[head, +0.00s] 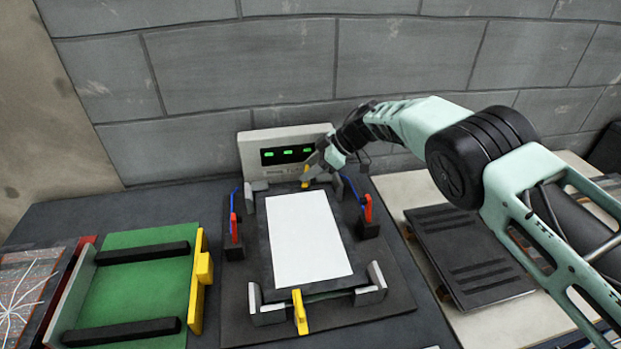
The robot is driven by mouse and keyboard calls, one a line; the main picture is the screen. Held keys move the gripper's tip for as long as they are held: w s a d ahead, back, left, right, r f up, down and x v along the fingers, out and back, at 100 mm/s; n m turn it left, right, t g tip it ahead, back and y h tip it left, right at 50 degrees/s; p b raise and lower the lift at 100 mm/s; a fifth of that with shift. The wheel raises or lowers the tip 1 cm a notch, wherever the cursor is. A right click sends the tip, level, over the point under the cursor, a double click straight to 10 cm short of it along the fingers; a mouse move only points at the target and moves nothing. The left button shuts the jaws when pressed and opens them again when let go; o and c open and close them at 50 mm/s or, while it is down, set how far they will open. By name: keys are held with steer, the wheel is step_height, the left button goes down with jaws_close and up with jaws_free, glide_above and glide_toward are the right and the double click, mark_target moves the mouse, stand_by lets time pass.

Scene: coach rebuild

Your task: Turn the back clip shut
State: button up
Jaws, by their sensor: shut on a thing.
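The back clip (306,178) is a small yellow piece at the far edge of a dark frame (262,238) that holds a white sheet (308,240). My gripper (318,172) reaches in from the right and is shut on the back clip; its fingers hide part of the clip. The exact turn of the clip cannot be told. A front yellow clip (299,312) stands at the near edge of the frame, pointing toward the viewer.
A grey box with green lights (262,148) stands right behind the clip. Red-handled clamps flank the frame, left (234,228) and right (368,210). A green tray (135,275) lies left, a dark ribbed panel (470,252) right. A grey wall closes the back.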

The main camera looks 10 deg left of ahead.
steer(key=shift+n+b, duration=0.3)
steer(key=shift+b, duration=0.05)
steer(key=o, duration=1)
steer(key=b+v, duration=0.1)
steer(key=v, duration=0.4)
steer(key=b+v, duration=0.1)
steer(key=v, duration=1.1)
steer(key=shift+w+d+r+b, duration=0.1)
steer(key=shift+w+b, duration=0.2)
steer(key=shift+b, duration=0.1)
